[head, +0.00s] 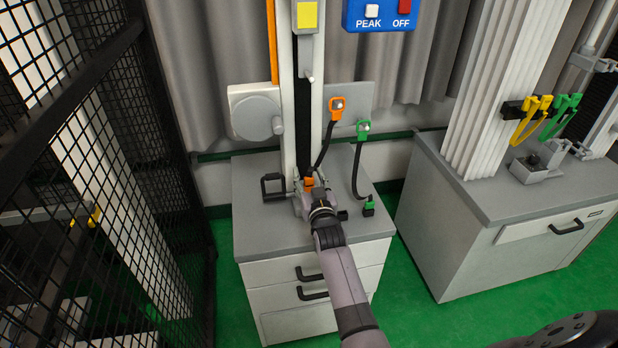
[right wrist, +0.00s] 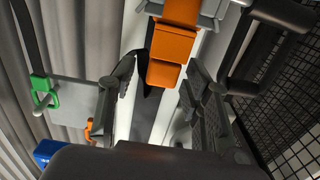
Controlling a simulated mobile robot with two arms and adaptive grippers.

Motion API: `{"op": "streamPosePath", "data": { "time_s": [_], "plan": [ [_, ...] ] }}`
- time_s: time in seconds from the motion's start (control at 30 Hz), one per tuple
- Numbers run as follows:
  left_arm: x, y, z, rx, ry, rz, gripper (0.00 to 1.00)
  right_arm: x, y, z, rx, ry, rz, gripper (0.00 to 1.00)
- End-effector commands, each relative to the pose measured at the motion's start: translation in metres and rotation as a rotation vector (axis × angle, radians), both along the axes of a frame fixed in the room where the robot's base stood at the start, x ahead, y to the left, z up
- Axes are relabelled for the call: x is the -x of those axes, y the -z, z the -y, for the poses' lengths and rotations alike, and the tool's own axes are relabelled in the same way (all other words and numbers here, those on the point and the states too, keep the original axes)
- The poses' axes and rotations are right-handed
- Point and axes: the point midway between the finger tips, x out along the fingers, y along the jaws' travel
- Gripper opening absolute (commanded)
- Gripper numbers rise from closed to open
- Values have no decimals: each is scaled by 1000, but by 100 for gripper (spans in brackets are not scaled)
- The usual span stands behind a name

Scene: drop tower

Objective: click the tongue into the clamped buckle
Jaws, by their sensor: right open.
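An orange block (head: 309,183), which looks like the clamped buckle, sits in a grey clamp (head: 297,205) at the foot of the white column. It shows larger in the right wrist view (right wrist: 172,42), held by grey clamp parts at the top. My right gripper (head: 312,194) is at the clamp; in the wrist view its open fingers (right wrist: 160,80) stand either side of the block's end. Contact cannot be told. An orange piece with a metal part (head: 337,104), possibly the tongue, hangs on the grey plate, with a black strap running down. My left gripper is out of view.
A green piece (head: 363,127) hangs beside the orange one, its strap reaching a green block (head: 368,207) on the grey cabinet top (head: 262,232). A black mesh fence (head: 150,130) stands left. A second cabinet (head: 455,185) stands right; green floor lies between.

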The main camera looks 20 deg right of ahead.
Motion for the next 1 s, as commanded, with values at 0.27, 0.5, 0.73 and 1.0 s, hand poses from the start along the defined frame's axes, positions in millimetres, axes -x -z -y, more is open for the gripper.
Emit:
{"op": "streamPosePath", "data": {
  "time_s": [0.27, 0.5, 0.73, 1.0],
  "plan": [
    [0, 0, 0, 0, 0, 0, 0, 32, 2, -8, -1, 0, -1, 45],
    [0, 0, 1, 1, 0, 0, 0, 65, 1, -16, -1, -1, -2, 45],
    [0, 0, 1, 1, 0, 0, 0, 73, 1, -18, -1, 0, -1, 45],
    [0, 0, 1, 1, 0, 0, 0, 72, 0, -17, 0, 0, -1, 45]
  ]
}}
